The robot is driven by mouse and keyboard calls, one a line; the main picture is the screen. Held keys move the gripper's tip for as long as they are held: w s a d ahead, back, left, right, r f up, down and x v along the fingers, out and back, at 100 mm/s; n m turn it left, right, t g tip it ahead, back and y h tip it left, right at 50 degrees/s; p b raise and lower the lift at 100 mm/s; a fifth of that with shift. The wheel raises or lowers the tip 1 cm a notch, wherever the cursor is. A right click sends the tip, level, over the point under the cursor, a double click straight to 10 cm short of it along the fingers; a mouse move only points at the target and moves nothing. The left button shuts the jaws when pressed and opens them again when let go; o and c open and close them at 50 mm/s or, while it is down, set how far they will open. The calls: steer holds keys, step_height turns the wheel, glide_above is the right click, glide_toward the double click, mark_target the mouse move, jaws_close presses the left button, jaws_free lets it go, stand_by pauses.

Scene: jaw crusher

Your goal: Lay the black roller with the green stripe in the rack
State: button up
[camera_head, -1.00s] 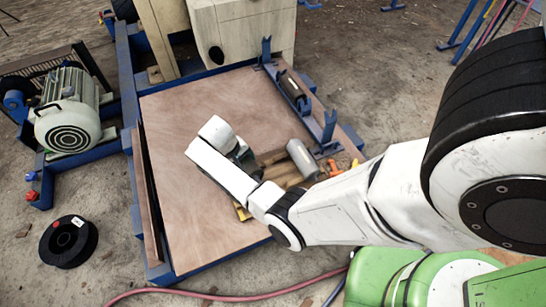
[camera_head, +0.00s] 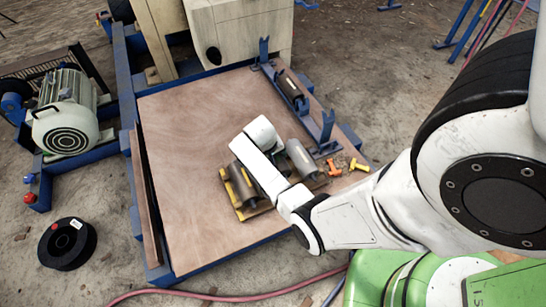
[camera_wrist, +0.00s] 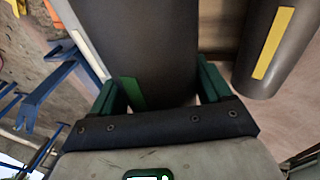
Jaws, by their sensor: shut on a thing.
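The blue rack (camera_head: 325,130), with upright end brackets, stands along the right edge of the board, beyond my gripper. A dark roller (camera_head: 291,87) lies between its brackets. A grey roller with a yellow stripe (camera_head: 242,183) lies left of my gripper and shows in the wrist view (camera_wrist: 268,50).
The board's left part (camera_head: 180,160) is clear.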

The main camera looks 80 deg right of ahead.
steer(key=shift+f+b, duration=2.4)
steer(key=shift+f, duration=0.45)
steer(key=shift+f+b, duration=0.85)
steer(key=shift+f, duration=0.6)
stand_by(0.5)
steer(key=o, duration=1.5)
steer(key=shift+o, duration=1.1)
steer(key=shift+f, duration=0.15)
steer(key=p+v, duration=0.4)
steer(key=v, duration=0.7)
steer(key=shift+d, duration=0.1)
